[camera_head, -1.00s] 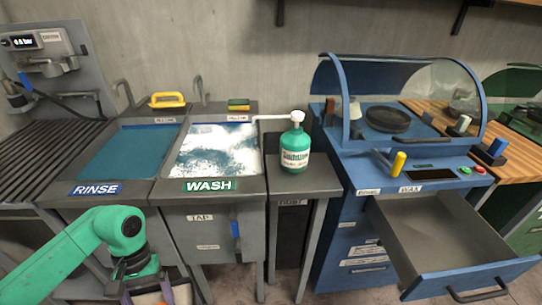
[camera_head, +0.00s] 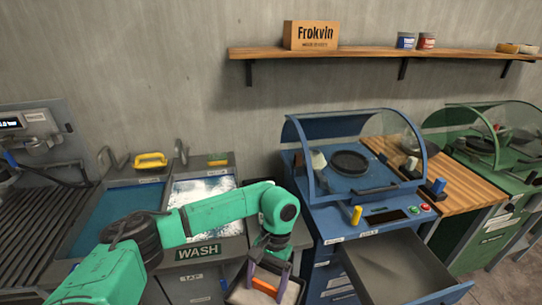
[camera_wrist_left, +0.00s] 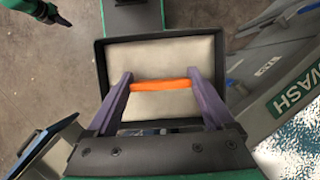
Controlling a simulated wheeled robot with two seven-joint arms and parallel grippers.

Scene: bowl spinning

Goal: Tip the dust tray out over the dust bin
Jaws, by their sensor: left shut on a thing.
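The dust tray (camera_head: 236,299) is at the bottom middle of the head view, partly cut off. In the left wrist view the tray (camera_wrist_left: 104,62) has a dark rim, a pale beige inside that may be dust, and an orange bar across it. My left gripper (camera_head: 266,280) is shut on that orange bar; its two purple fingers also show in the left wrist view (camera_wrist_left: 165,87). The tray looks about level. The dust bin is hidden now behind my left arm. My right gripper (camera_wrist_left: 50,14) seems to show at the top left of the wrist view, too small to read.
The wash sink (camera_head: 205,190) is left of the tray. The blue machine (camera_head: 330,225) with its open, empty drawer (camera_head: 400,265) is close on the right. A shelf (camera_head: 385,50) hangs on the wall. The green bottle is hidden behind my arm.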

